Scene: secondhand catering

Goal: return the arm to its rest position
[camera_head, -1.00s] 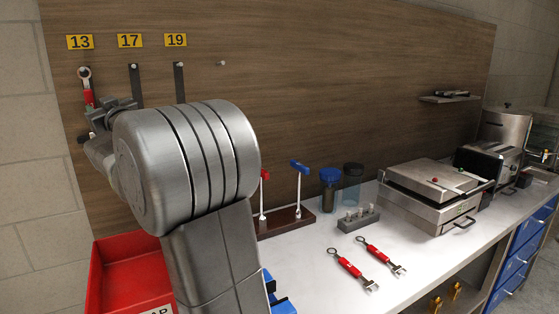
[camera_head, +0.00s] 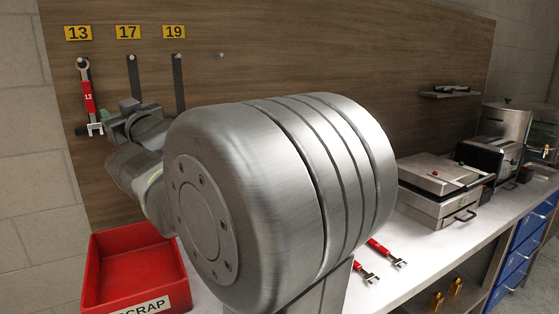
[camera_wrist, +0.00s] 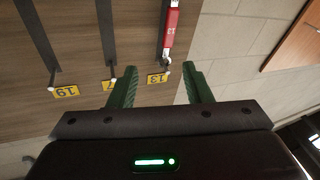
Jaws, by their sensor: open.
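My gripper (camera_wrist: 160,88) is open and empty in the wrist view, its two green fingers apart in front of the board. In the head view it is mostly hidden behind my wrist, near the board's left side. A red-handled wrench (camera_head: 88,97) hangs under the yellow 13 label, just left of my gripper and apart from it. The same wrench (camera_wrist: 171,30) hangs beyond the fingers in the wrist view. My large grey arm joint fills the middle of the head view and hides much of the bench.
A red scrap bin (camera_head: 130,275) stands below my arm. Dark strips hang under labels 17 (camera_head: 128,32) and 19 (camera_head: 173,32). Red-handled wrenches (camera_head: 379,248) lie on the bench. A metal press (camera_head: 438,185) stands to the right. The air before the upper board is clear.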

